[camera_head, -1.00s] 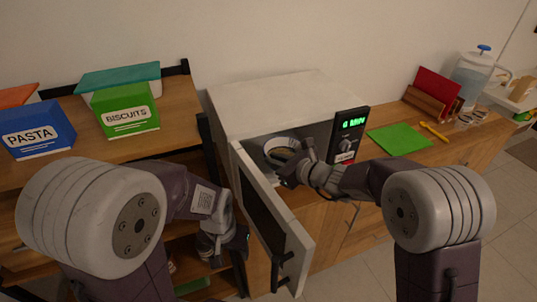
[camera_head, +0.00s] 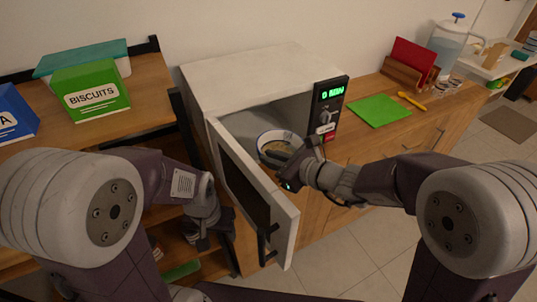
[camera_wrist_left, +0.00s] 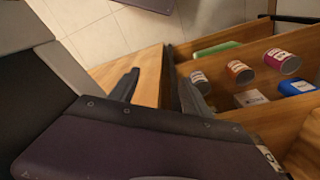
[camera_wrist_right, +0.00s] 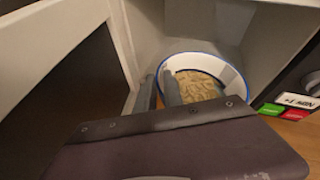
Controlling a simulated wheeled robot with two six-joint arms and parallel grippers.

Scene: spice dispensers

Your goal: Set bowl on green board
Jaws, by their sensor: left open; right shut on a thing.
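The white bowl with a blue rim (camera_head: 268,139) holds tan food and is at the mouth of the open microwave (camera_head: 235,85). It also shows in the right wrist view (camera_wrist_right: 236,80). My right gripper (camera_head: 290,168) is shut on the bowl's near rim; its fingers (camera_wrist_right: 160,92) straddle the bowl's left wall in the right wrist view. The green board (camera_head: 379,110) lies flat and empty on the wooden counter, right of the microwave. My left gripper (camera_head: 207,232) is open and empty, low beside the shelf; its fingers show in the left wrist view (camera_wrist_left: 160,90).
The microwave door (camera_head: 250,190) stands open, left of my right gripper. A yellow spoon (camera_head: 412,101), a red board in a wooden holder (camera_head: 408,68) and a water dispenser (camera_head: 450,45) are around the green board. Cans (camera_wrist_left: 240,72) sit on the lower shelf.

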